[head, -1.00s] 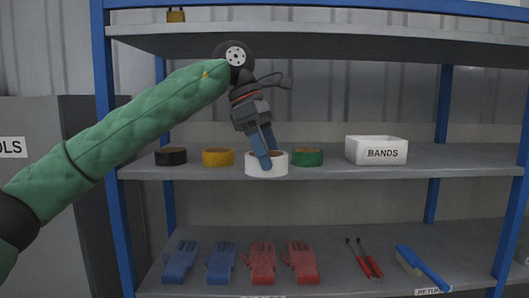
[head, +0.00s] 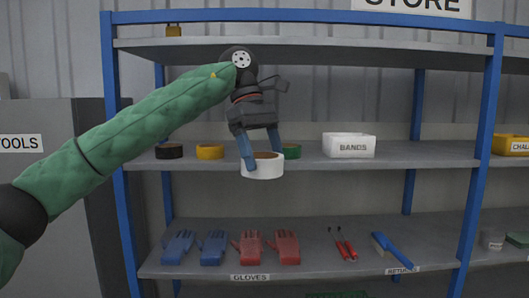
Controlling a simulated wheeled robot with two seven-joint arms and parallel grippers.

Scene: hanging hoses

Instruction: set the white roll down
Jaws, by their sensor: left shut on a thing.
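My left gripper (head: 261,158) hangs fingers-down at the front of the middle shelf (head: 440,154). Its blue fingers are shut on the white roll (head: 264,171). The roll is upright, its open top facing up, and it overlaps the shelf's front edge in the picture. I cannot tell whether its underside touches anything. The green roll (head: 292,152) stands behind and to the right, partly hidden by a finger. The yellow roll (head: 210,152) and black roll (head: 169,151) stand to the left. My right gripper is not in view.
A white BANDS box (head: 349,146) stands to the right on the same shelf. Blue gloves (head: 212,248), red gloves (head: 285,247), red-handled tools (head: 343,244) and a blue brush (head: 391,249) lie on the shelf below. A blue post (head: 478,150) bounds the shelf at right.

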